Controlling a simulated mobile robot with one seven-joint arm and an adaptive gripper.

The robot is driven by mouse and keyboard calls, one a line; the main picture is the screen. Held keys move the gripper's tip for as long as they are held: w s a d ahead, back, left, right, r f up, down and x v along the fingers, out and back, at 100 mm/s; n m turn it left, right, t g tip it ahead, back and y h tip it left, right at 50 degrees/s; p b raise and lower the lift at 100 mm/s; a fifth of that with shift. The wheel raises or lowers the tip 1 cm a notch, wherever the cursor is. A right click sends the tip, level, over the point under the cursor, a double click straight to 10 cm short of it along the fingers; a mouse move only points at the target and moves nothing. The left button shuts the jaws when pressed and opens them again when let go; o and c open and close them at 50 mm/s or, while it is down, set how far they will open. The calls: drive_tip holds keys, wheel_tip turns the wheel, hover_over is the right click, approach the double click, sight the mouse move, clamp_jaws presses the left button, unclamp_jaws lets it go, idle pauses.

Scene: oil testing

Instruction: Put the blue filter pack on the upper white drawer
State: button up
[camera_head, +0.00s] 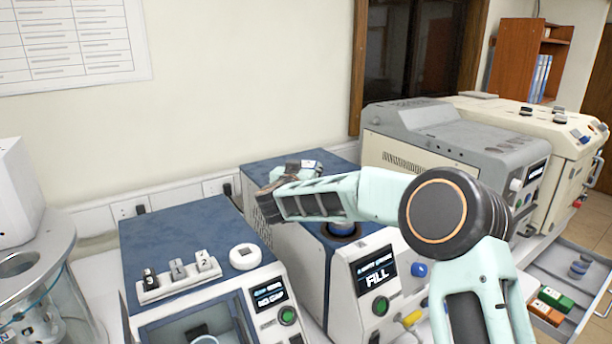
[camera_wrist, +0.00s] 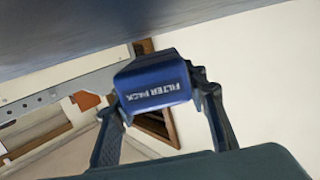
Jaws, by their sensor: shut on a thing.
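In the wrist view, the dark blue filter pack (camera_wrist: 152,83), with white "FILTER PACK" lettering, is held between the two fingers of my gripper (camera_wrist: 160,105). In the head view my gripper (camera_head: 272,190) is above the blue-topped machine with the "FILL" screen (camera_head: 376,280). The pack is not clearly visible there. An open pale grey drawer (camera_head: 540,268) stands out at the lower right, with green and orange blocks and dark grey round pieces in it. I cannot tell whether it is the upper white drawer.
A small dark-and-white item (camera_head: 305,166) is on the machine top behind my gripper. Another blue-topped machine (camera_head: 180,240) carries a white numbered rack (camera_head: 178,278). A grey machine (camera_head: 430,135) and a cream machine (camera_head: 540,135) stand to the right. A glass vessel (camera_head: 40,285) is at left.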

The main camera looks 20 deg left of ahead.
wheel_tip(320, 180, down, 2)
drive_tip(key=shift+f, duration=0.1)
drive_tip(key=o, duration=0.8)
drive_tip(key=shift+f, duration=0.1)
drive_tip(key=o, duration=0.4)
drive_tip(key=shift+o, duration=0.2)
